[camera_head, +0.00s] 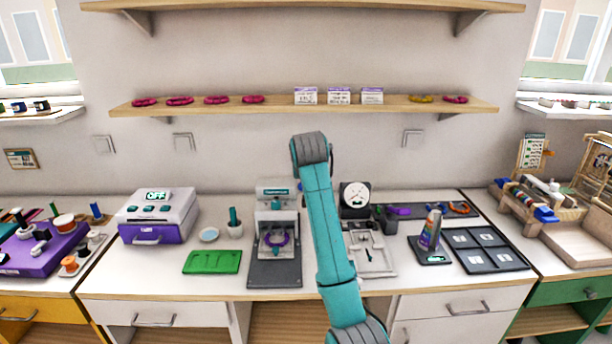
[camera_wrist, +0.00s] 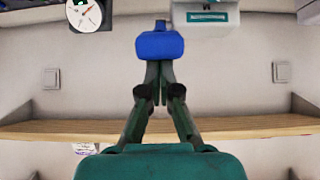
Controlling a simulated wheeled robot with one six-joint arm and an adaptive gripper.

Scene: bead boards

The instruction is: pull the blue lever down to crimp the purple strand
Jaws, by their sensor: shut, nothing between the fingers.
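The crimp press (camera_head: 274,272) stands on the middle of the counter, grey with a teal label and a dark base. The purple strand (camera_head: 287,240) lies curved like a ring inside it. In the wrist view the lever's blue knob (camera_wrist: 158,46) is just beyond my fingertips, and part of the press (camera_wrist: 207,18) shows at the top. My gripper (camera_wrist: 158,84) is shut and empty, its fingertips at the knob's near edge; I cannot tell whether they touch. In the head view my arm hides the gripper.
A dial gauge (camera_head: 356,195) and a pale tray (camera_head: 372,262) are right of the press. A green mat (camera_head: 211,262) and a white cup (camera_head: 235,230) are left of it. A wooden shelf (camera_head: 280,108) runs along the wall above.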

